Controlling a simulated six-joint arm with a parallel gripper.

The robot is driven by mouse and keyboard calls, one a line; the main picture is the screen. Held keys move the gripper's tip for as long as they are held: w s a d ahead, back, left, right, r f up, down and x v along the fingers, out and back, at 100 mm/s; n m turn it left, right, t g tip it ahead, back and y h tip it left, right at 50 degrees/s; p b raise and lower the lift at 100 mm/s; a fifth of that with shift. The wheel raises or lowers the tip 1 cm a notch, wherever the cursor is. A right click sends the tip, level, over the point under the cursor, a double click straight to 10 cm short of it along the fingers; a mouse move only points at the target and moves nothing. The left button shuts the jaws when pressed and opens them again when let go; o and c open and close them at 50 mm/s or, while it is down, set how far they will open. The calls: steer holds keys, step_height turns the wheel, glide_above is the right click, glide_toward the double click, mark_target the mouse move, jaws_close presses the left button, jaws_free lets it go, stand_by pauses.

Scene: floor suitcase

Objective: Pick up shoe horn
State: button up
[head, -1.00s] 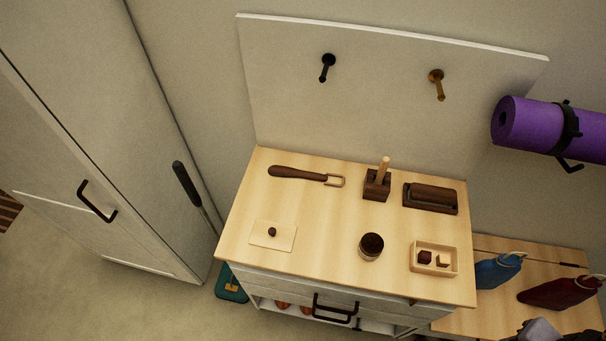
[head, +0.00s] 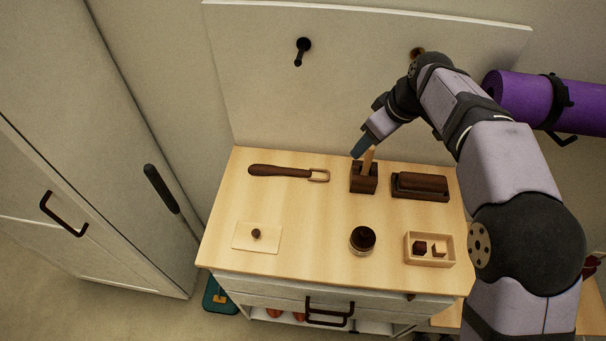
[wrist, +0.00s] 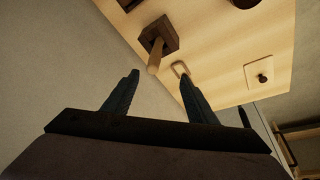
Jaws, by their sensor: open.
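A pale wooden stick (head: 369,160) stands upright in a dark wooden block (head: 364,184) at the back of the cabinet top; it looks like the shoe horn in its holder, though its lower part is hidden. My gripper (head: 358,153) is open and empty, just beside and above the stick's top in the head view. In the wrist view the stick (wrist: 156,58) points toward the gap between my fingertips (wrist: 160,75), and the block (wrist: 160,37) is beyond. I cannot tell whether a finger touches the stick.
A brown-handled tool with a loop (head: 280,170) lies left of the block, a dark brush-like block (head: 420,186) right. A round jar (head: 362,239), small tray (head: 430,249) and knobbed plate (head: 257,237) are in front. A backboard with pegs (head: 303,47) rises behind.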

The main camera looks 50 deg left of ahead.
mark_target(289, 171)
steer(key=s+a+f+n+g, duration=0.2)
steer(key=s+a+f+n, duration=0.2)
steer(key=s+a+f, duration=0.65)
steer(key=shift+s+a+f+p, duration=0.25)
steer(key=shift+a+f+p, duration=0.1)
steer(key=shift+a+f, duration=0.45)
steer(key=shift+s+a+f+p, duration=0.3)
steer(key=shift+a+f, duration=0.25)
steer(key=shift+f, duration=0.3)
steer(key=shift+s+a+f+p, duration=0.2)
steer(key=shift+a+f+p, duration=0.15)
steer(key=shift+a+f, duration=0.45)
steer(key=shift+d, duration=0.1)
